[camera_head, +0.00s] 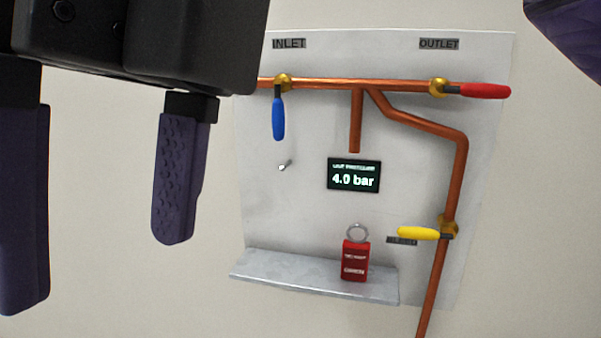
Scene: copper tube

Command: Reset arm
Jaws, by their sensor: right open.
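My right gripper (98,272) fills the upper left of the head view, close to the camera. Its two dark purple fingers point down and stand wide apart with nothing between them. It appears in front of the left edge of the white panel (420,200), and its black body hides the panel's upper left corner. My left gripper cannot be made out.
Copper tubes (357,125) carry a hanging blue handle (278,120), a level red handle (485,91) and a level yellow handle (418,233). A display (353,175) reads 4.0 bar. A red padlock (355,262) stands on the grey shelf (290,274). A small peg (285,166) sticks out.

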